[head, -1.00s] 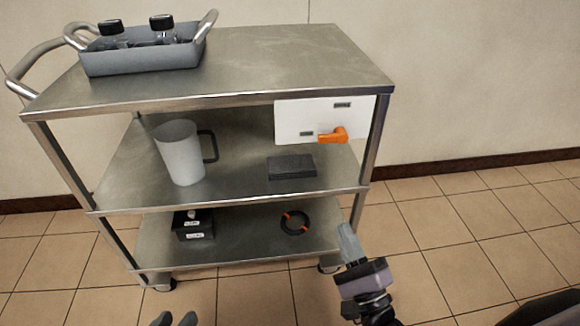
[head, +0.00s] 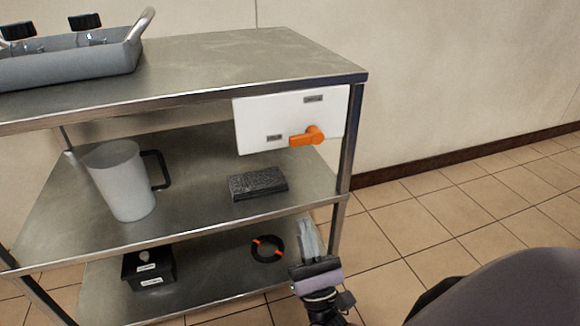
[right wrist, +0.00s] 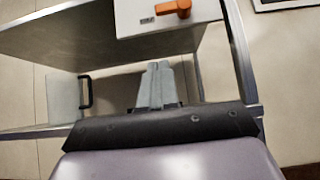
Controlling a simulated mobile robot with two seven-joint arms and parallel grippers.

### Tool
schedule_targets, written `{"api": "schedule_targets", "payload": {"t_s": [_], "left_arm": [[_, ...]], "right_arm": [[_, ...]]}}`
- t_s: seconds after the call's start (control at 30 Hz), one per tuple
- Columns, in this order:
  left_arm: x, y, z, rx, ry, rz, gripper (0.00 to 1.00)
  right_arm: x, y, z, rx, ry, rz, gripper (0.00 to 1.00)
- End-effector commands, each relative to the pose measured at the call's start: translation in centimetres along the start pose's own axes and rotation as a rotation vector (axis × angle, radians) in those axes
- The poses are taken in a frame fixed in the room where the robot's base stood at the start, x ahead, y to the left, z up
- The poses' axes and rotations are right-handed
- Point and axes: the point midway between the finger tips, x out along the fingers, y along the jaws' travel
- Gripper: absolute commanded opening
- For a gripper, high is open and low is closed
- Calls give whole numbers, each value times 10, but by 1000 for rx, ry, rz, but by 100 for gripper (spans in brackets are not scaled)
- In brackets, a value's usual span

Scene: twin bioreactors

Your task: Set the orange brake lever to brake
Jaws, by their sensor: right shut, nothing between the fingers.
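The orange brake lever (head: 307,137) is mounted on a white panel (head: 252,121) under the right end of the cart's top shelf. Its pivot is at the right and its handle points left, nearly level, toward the lower left label. A second label sits at the panel's upper right; I cannot read either. The lever also shows at the top of the right wrist view (right wrist: 174,8). My right gripper (head: 309,232) is shut and empty, below the lever and apart from it, in front of the cart's lower shelves. My left gripper is not in view.
The steel cart's top shelf (head: 230,65) holds a grey tray (head: 70,67) with bottles. A white jug (head: 122,182) and a dark block (head: 258,184) stand on the middle shelf. A black box (head: 148,268) and a black-orange ring (head: 267,249) are below. Floor at right is clear.

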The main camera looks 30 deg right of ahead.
Motion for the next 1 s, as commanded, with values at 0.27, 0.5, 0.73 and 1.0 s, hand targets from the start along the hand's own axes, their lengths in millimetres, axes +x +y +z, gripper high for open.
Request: {"api": "schedule_targets", "payload": {"t_s": [0.27,0.5,0.73,1.0], "left_arm": [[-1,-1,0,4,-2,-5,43],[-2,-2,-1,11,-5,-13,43],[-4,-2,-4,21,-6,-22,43],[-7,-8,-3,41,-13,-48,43]], "right_arm": [[20,0,1,-1,-3,0,0],[70,0,1,-2,-4,0,0],[111,0,11,0,-1,-1,0],[127,0,27,-2,1,1,0]]}}
